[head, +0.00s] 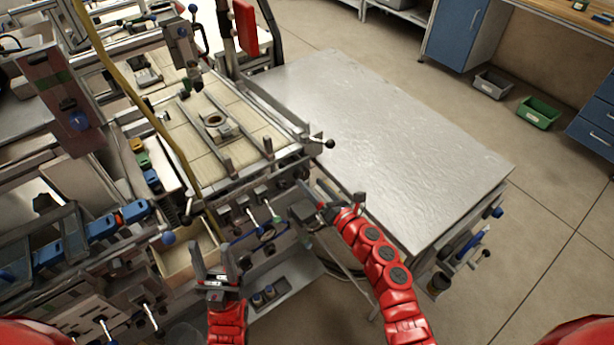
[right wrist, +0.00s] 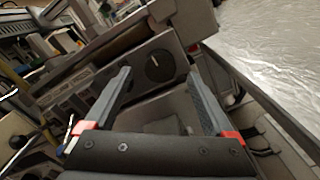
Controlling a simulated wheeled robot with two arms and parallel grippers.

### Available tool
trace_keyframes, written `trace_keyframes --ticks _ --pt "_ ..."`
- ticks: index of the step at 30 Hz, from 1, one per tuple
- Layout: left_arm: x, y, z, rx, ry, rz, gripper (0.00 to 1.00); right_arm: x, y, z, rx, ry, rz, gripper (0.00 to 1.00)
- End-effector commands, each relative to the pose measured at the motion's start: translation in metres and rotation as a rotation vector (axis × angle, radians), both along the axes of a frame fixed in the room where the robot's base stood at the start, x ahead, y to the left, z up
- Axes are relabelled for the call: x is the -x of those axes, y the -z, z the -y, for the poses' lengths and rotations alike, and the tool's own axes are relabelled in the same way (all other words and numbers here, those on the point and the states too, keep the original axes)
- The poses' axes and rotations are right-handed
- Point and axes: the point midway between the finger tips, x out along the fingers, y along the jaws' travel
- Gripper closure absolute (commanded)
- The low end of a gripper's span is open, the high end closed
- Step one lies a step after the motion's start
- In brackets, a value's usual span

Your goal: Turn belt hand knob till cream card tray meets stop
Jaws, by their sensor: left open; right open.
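In the right wrist view a dark round knob (right wrist: 159,66) with a pale mark sits on a grey panel beyond the fingertips. It may be the belt hand knob. My right gripper (right wrist: 160,76) is open, with the knob seen between its fingers and no contact visible. In the head view my right gripper (head: 308,211) is at the machine's front, near the metal table. My left gripper (head: 213,256) is open and empty in front of a cream open-topped box (head: 188,258). A pale belt bed (head: 230,152) carries a grey fitting with a brown ring (head: 214,122). I cannot tell which piece is the card tray or the stop.
A bare metal table (head: 390,140) stands to the right of the machine. A black ball-ended lever (head: 329,144) sticks out at the bed's right corner. A yellow hose (head: 135,100) crosses the left side. Blue parts (head: 103,228) line the left. Open floor lies far right.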

Motion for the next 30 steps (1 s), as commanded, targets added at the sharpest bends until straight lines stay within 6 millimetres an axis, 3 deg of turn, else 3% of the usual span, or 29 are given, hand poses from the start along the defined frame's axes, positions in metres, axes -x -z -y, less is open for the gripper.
trace_keyframes --ticks 6,18,30 --pt "0.0 0.002 0.0 0.0 0.0 0.0 0.5 -0.024 0.0 -0.016 -0.001 0.001 0.001 0.11" --pt "0.0 0.002 0.0 0.0 0.0 0.0 0.5 -0.028 0.0 -0.021 0.0 0.0 0.0 0.11" --pt "0.0 0.002 0.0 0.0 0.0 0.0 0.5 -0.028 0.0 -0.021 0.0 0.0 0.0 0.83"
